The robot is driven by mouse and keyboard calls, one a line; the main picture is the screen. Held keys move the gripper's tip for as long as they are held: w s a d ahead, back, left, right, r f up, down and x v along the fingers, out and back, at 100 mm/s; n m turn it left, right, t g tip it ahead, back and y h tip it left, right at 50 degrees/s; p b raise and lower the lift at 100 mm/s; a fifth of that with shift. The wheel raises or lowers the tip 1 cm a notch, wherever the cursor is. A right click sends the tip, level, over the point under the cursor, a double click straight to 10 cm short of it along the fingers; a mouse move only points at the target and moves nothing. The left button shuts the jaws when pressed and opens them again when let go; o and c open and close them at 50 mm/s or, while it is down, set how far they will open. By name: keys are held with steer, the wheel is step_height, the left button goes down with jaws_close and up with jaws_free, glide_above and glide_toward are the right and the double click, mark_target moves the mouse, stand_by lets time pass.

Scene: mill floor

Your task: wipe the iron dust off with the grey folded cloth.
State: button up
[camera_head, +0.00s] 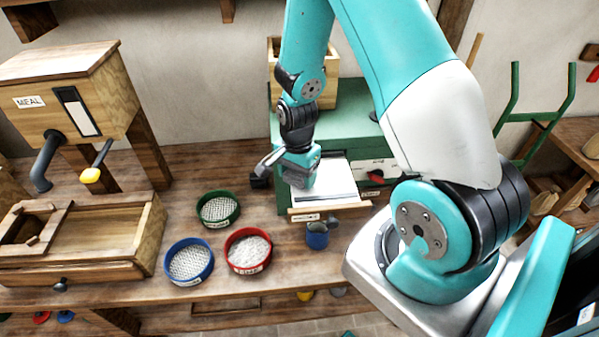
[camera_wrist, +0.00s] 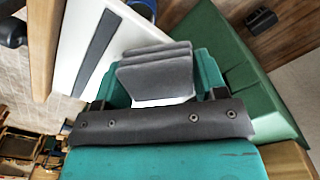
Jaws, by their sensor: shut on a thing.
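The grey folded cloth (camera_wrist: 155,75) is held between the fingers of my gripper (camera_wrist: 158,92), its layered folds showing in the wrist view. In the head view my gripper (camera_head: 299,178) is over the left part of a white plate (camera_head: 330,176) at the front of a green machine. The plate also shows in the wrist view (camera_wrist: 73,62), with a dark grey band (camera_wrist: 100,52) along it, beside the cloth. I cannot tell whether this band is iron dust or a fixed strip, nor whether the cloth touches the plate.
The green machine (camera_head: 352,128) stands behind the plate. A blue mug (camera_head: 317,236) is in front of it. Green (camera_head: 219,209), red (camera_head: 248,251) and blue (camera_head: 189,262) rimmed sieves lie to the left. A wooden MEAL hopper (camera_head: 70,90) stands at the far left.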

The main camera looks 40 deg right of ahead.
step_height(320, 180, up, 2)
steer(key=shift+s+d+r, duration=0.15)
steer(key=shift+r, duration=0.05)
steer(key=shift+d+r+p, duration=0.15)
steer(key=shift+r+p, duration=0.5)
steer(key=shift+p, duration=0.25)
steer(key=shift+r+p, duration=1.45)
steer(key=shift+r, duration=0.5)
